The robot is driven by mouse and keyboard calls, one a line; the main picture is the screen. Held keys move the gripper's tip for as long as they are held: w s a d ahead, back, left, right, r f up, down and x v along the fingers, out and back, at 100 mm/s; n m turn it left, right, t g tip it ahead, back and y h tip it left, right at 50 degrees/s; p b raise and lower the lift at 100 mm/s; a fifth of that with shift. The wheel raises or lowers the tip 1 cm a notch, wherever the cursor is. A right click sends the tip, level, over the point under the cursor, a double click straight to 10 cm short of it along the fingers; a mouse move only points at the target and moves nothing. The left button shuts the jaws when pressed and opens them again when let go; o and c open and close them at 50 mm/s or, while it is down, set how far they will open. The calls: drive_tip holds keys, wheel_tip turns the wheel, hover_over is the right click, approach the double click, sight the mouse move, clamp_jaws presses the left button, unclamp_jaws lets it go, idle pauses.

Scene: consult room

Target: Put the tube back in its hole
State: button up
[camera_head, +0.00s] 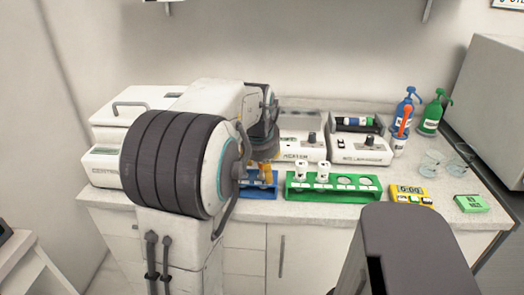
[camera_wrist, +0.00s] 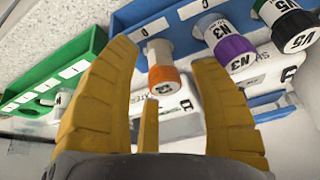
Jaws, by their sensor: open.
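A purple-capped tube (camera_wrist: 232,50) and a dark-capped tube (camera_wrist: 292,30) stand in the same rack to the right. In the head view, my arm hides much of the blue rack (camera_head: 262,190) and the tubes. A green rack (camera_head: 335,194) stands to its right, with two white-capped tubes (camera_head: 301,171) and empty holes.
White lab devices (camera_head: 300,135) stand behind the racks. A yellow timer (camera_head: 408,195), a green box (camera_head: 472,204), glassware (camera_head: 435,162) and pump bottles (camera_head: 432,115) are on the right. The counter front (camera_head: 330,215) is mostly clear. In the wrist view, the green rack (camera_wrist: 60,75) is left of my fingers.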

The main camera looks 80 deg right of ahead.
drive_tip(key=v, duration=1.1)
idle(0.5)
drive_tip(key=a+f+y, duration=0.1)
drive_tip(key=a+f, duration=0.3)
drive_tip(key=f, duration=0.4)
drive_tip(key=w+a+f+n+t+y+p, duration=0.15)
drive_tip(key=w+a+f+n, duration=0.3)
drive_tip(key=w+a, duration=0.6)
drive_tip(key=w+a+r+n+p, duration=0.2)
drive_tip(key=a+n, duration=0.3)
drive_tip(key=a, duration=0.3)
drive_tip(key=w+a+r+n+t+y+p, duration=0.1)
drive_tip(key=w+a+n, duration=0.3)
drive_tip(key=a, duration=0.5)
drive_tip(key=w+a+r+n+t+y+p, duration=0.1)
drive_tip(key=w+a+r+n+p, duration=0.2)
drive_tip(key=a+n, duration=0.3)
drive_tip(key=shift+w+a+r+p, duration=0.35)
drive_tip(key=shift+a+r+p, duration=0.2)
drive_tip(key=shift+a, duration=0.85)
